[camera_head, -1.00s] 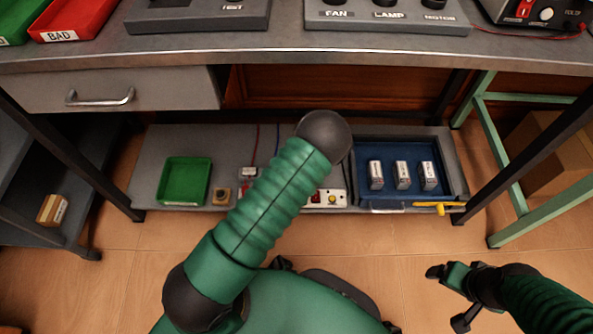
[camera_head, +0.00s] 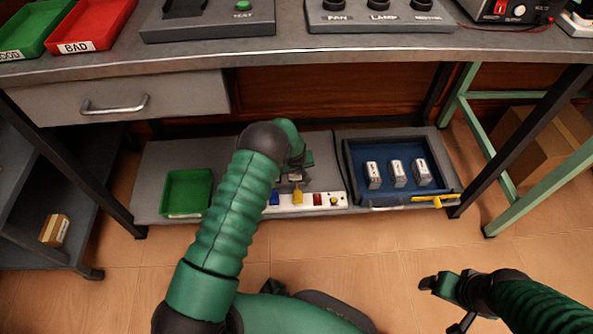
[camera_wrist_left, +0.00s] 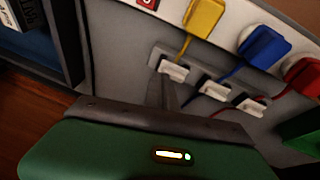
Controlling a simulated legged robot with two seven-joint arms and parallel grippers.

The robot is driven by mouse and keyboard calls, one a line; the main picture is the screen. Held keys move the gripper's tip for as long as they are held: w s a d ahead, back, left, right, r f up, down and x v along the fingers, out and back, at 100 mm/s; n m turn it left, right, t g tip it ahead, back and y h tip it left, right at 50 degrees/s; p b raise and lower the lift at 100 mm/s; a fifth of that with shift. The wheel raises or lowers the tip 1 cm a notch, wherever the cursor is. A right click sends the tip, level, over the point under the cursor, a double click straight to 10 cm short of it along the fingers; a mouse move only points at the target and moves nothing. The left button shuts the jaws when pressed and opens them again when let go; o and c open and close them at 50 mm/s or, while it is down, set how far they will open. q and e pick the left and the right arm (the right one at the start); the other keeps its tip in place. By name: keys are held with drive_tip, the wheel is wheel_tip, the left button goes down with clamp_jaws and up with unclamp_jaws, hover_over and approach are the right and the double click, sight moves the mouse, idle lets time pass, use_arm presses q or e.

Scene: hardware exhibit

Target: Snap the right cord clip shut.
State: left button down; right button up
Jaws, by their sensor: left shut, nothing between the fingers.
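Three white cord clips sit in a row on the grey shelf in the left wrist view. The clip by the yellow cord (camera_wrist_left: 173,70) is the right one as seen from the head; the middle clip (camera_wrist_left: 213,88) is by the blue cord and the other clip (camera_wrist_left: 253,107) by the red cord. Whether their lids are open is too small to tell. My left gripper (camera_wrist_left: 165,92) is shut and empty, its fingertips close to the yellow-cord clip; contact is unclear. In the head view my left gripper (camera_head: 296,175) hides most of the clips. My right gripper (camera_head: 448,302) is open and empty.
A white power strip (camera_head: 310,201) with yellow (camera_head: 298,195) and blue (camera_head: 274,198) plugs lies at the shelf's front. A green tray (camera_head: 186,212) is left; a blue tray (camera_head: 392,193) with three small boxes is right. The worktop (camera_head: 300,57) overhangs above.

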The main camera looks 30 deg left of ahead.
use_arm(q)
drive_tip(key=shift+d+r, duration=0.1)
drive_tip(key=shift+w+r+p, duration=0.1)
drive_tip(key=shift+r+p, duration=0.25)
drive_tip(key=shift+p, duration=0.05)
wheel_tip(320, 180, up, 4)
drive_tip(key=p, duration=0.3)
drive_tip(key=shift+f, duration=0.15)
drive_tip(key=s+a+r+p, duration=0.3)
drive_tip(key=s+r+p, duration=0.2)
drive_tip(key=s+r, duration=0.1)
drive_tip(key=shift+a+r+p, duration=0.25)
drive_tip(key=shift+p, duration=0.15)
